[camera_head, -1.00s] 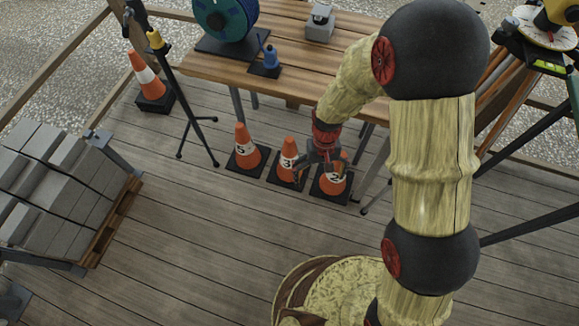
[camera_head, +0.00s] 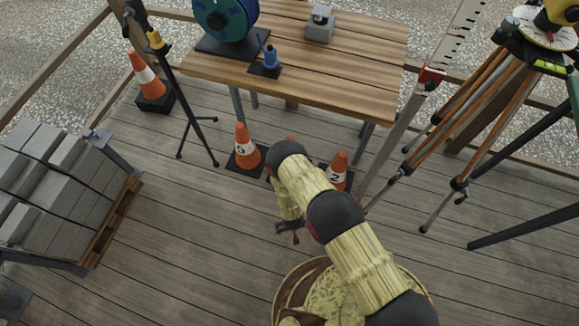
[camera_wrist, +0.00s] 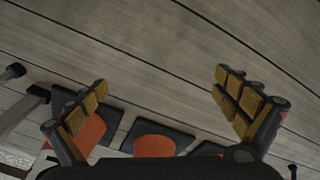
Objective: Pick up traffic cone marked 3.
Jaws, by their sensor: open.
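The traffic cone marked 3 stands on the deck in the middle of a row of three orange cones. In the head view my arm hides nearly all of it; only its orange tip (camera_head: 290,138) shows. In the wrist view, the middle orange cone (camera_wrist: 155,144) on a black base, cut off at the bottom edge, appears to be it; no number is readable there. My gripper (camera_head: 287,232) is in front of the row, on the near side, partly hidden by my arm.
A cone seemingly marked 5 (camera_head: 245,150) stands left of it, and a cone marked 2 (camera_head: 337,168) stands right. The wooden table (camera_head: 335,65) is behind the row. Tripod legs (camera_head: 480,110) stand right, a block pallet (camera_head: 60,190) left. The deck between pallet and gripper is clear.

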